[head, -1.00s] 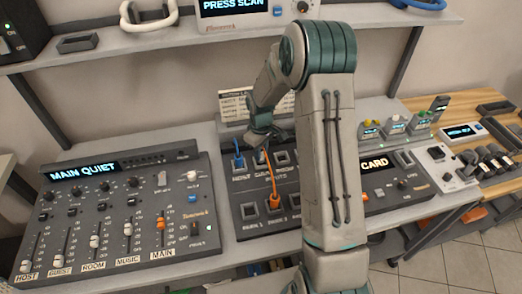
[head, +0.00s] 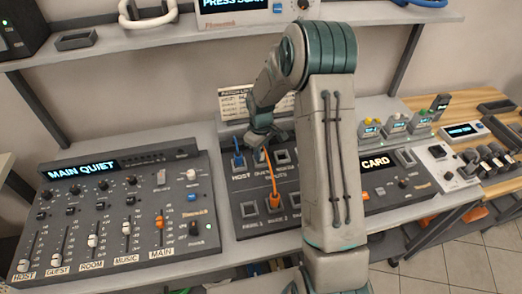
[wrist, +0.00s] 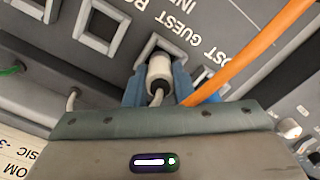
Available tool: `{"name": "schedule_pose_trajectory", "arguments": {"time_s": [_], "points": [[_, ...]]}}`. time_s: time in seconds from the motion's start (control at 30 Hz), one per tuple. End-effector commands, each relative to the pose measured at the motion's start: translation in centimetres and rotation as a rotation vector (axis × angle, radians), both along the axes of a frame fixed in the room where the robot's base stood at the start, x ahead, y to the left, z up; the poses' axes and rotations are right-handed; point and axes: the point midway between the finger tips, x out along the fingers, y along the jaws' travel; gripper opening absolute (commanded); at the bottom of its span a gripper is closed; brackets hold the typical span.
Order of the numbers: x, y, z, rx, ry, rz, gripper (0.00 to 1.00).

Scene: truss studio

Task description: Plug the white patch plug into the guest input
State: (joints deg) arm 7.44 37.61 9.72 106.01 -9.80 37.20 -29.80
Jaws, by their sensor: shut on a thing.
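The white patch plug (wrist: 158,72) is between the blue fingers of my gripper (wrist: 158,88), which is shut on it. Its front end is at the square socket (wrist: 150,47) beside the GUEST label (wrist: 180,32). I cannot tell how deep it sits. In the head view my gripper (head: 262,144) is low over the top row of the dark patch panel (head: 243,222), and the plug is hidden there.
An orange cable (wrist: 255,45) passes close to my fingers and runs to an orange plug (head: 274,201) in the lower row. A blue plug (head: 238,159) stands at HOST, left of my gripper. The mixer (head: 120,215) is further left.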

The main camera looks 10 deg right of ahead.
Motion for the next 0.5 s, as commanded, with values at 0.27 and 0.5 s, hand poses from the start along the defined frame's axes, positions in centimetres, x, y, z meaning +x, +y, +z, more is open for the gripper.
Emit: {"name": "schedule_pose_trajectory", "arguments": {"time_s": [0.27, 0.5], "points": [[0.0, 0.0, -0.35, 0.0, 0.0, 0.0, 0.32], [0.0, 0.0, -0.3, 0.0, 0.0, 0.0, 0.32]]}}
